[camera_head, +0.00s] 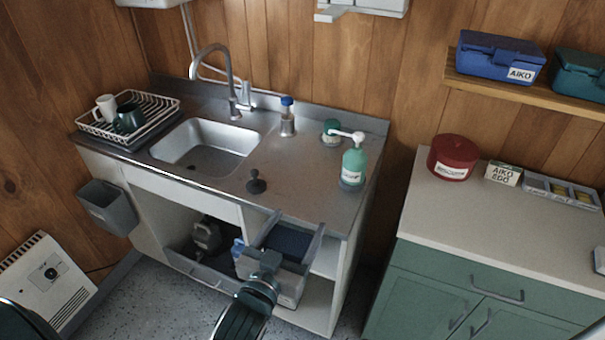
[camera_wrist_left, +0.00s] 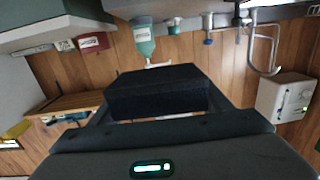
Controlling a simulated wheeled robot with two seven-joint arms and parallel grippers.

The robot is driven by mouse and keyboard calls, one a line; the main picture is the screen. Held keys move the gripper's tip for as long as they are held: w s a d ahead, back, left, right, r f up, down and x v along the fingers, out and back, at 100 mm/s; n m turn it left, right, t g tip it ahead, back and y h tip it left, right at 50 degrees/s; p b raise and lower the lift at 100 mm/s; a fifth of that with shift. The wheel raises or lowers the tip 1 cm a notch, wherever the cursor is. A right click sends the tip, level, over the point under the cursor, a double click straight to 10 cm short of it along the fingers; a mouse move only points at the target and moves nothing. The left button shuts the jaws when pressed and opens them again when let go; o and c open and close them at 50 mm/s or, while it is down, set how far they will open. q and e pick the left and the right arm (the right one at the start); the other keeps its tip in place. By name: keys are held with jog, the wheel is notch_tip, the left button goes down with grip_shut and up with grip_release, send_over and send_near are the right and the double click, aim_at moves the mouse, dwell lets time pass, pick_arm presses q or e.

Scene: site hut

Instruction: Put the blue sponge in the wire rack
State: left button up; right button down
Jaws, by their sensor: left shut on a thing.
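The blue sponge (camera_head: 290,241) is a dark blue block between the fingers of my left gripper (camera_head: 294,230). The gripper is shut on it, in front of the open sink cabinet and below the counter's front edge. In the left wrist view the sponge (camera_wrist_left: 155,92) looks nearly black between the fingers. The white wire rack (camera_head: 158,122) stands on the counter left of the sink, well apart from the gripper. It holds a white mug (camera_head: 106,107) and a dark green mug (camera_head: 128,119).
The sink (camera_head: 213,145) and tall faucet (camera_head: 232,80) are right of the rack. A black plunger-like item (camera_head: 256,183), a blue-capped bottle (camera_head: 287,118) and a green pump bottle (camera_head: 354,162) stand on the counter. A grey bin (camera_head: 107,207) hangs at its left side.

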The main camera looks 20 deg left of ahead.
pick_arm(q)
jog(key=w+d+p, duration=0.1)
jog(key=w+p, duration=0.2)
jog(key=w, duration=0.7)
jog(key=w+d+r+h+p, duration=0.1)
jog(key=w+d+p, duration=0.1)
jog(key=w, duration=0.8)
jog(key=shift+w+r+p, duration=0.15)
jog(key=shift+w+p, duration=0.2)
jog(key=shift+p, duration=0.15)
